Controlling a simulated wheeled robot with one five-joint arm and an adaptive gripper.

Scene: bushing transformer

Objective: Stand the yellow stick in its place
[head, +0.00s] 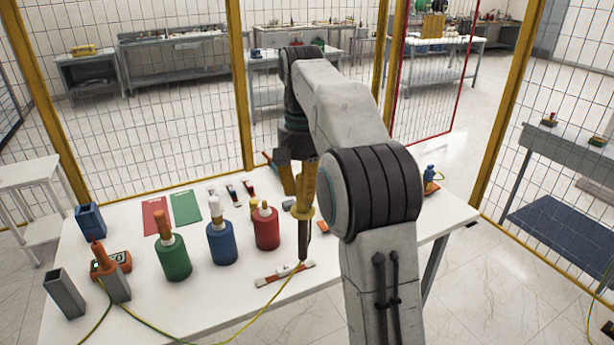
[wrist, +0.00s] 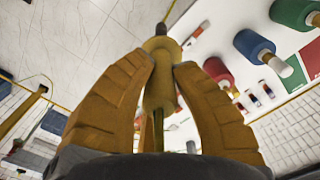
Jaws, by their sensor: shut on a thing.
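The yellow stick (head: 304,194) hangs nearly upright from my gripper (head: 297,188), with its dark lower rod pointing down over the front part of the table. A yellow-green cable runs from near the stick's lower end across the table to the left. An open grey square tube (head: 65,294) stands at the table's front left. A second grey square tube (head: 117,286) beside it has an orange-topped tool in it. A blue square holder (head: 90,220) stands behind them.
Green (head: 173,257), blue (head: 221,242) and red (head: 267,230) bushings stand between the stick and the tubes. A red-and-white strip (head: 284,274) lies below the stick. Red and green sheets lie behind. An orange meter (head: 122,261) sits by the tubes.

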